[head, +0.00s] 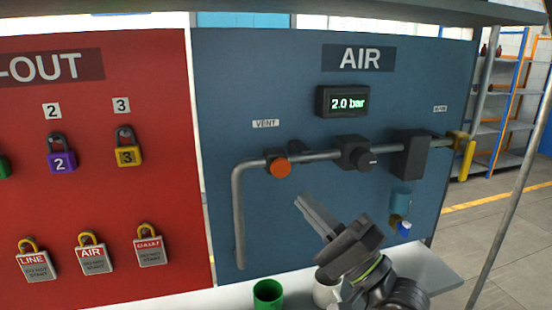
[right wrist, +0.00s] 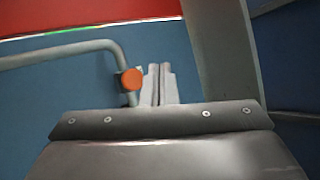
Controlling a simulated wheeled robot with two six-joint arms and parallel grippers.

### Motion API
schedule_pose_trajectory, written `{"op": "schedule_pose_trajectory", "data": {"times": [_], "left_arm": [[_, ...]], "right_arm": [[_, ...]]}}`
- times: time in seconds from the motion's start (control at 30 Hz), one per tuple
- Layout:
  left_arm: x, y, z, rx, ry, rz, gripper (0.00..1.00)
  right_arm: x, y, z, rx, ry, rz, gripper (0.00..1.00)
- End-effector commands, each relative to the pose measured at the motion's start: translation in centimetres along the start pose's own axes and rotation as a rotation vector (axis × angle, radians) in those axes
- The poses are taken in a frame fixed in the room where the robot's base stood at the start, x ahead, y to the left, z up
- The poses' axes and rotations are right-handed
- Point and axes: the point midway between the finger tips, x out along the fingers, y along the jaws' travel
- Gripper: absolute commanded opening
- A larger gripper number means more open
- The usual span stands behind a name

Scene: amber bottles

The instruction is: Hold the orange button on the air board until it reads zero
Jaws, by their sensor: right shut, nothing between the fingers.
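The blue air board (head: 300,215) carries a small display (head: 343,101) that reads 2.0 bar. The round orange button (head: 279,167) sits on the grey pipe under the VENT label (head: 265,124). My right gripper (head: 300,200) is below and slightly right of the button, its fingers shut, empty and pointing up-left towards it. In the right wrist view the orange button (right wrist: 132,79) shows just left of the shut fingertips (right wrist: 158,70). The fingers look apart from the button. My left gripper is not in view.
A black knob (head: 355,155) and a dark block (head: 410,154) sit on the same pipe to the right, with a yellow handle (head: 464,155) at its end. A green cup (head: 268,293) stands on the shelf below. The red lock-out board (head: 95,190) with padlocks is at left.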

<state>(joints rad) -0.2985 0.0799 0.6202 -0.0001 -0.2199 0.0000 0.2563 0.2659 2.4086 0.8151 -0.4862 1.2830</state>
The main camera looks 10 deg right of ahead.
Motion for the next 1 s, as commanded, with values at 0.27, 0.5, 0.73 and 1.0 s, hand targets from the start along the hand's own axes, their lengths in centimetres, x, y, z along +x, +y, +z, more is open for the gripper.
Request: {"op": "schedule_pose_trajectory", "data": {"times": [0.27,0.5,0.73,1.0], "left_arm": [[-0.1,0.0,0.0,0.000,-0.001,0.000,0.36],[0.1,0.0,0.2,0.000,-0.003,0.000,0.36],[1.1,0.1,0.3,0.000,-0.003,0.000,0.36],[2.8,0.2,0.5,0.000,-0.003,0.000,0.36]], "right_arm": [[0.0,-0.8,0.4,0.010,-0.012,-0.013,0.00],[0.2,-0.5,0.2,0.008,-0.012,-0.012,0.00],[1.9,0.9,-1.0,0.007,-0.012,-0.013,0.00],[4.6,2.8,-2.9,0.008,-0.012,-0.012,0.00]]}}
